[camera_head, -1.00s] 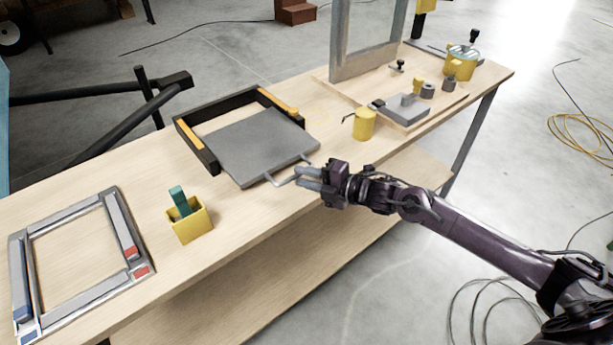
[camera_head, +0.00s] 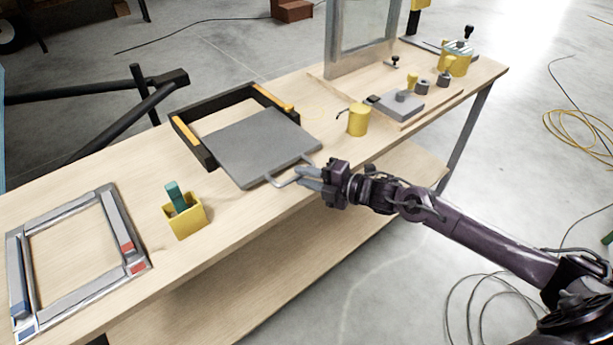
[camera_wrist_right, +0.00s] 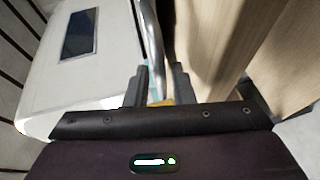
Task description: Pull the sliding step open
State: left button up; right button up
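The sliding step is a flat grey plate (camera_head: 262,145) in a black frame with orange rails (camera_head: 196,145) on the wooden workbench. It is partly slid out toward the bench's front edge. Its bar handle (camera_head: 284,180) sticks out from the front side. My right gripper (camera_head: 308,178) is at the right part of the handle. In the right wrist view, the fingers (camera_wrist_right: 159,88) stand either side of the handle bar (camera_wrist_right: 151,38) with little gap, so the gripper looks shut on it. Exact finger contact is partly hidden. My left gripper is not in view.
A yellow box with a green piece (camera_head: 184,218) stands left of the step. A grey metal frame (camera_head: 72,289) lies farther left. A yellow mug (camera_head: 358,121) stands to the right. Free floor lies in front of the bench.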

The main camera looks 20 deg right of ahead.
jog(key=shift+o, duration=0.8)
jog(key=v, duration=0.8)
jog(key=shift+b, duration=0.35)
jog(key=shift+r, duration=0.1)
jog(key=shift+w, duration=0.1)
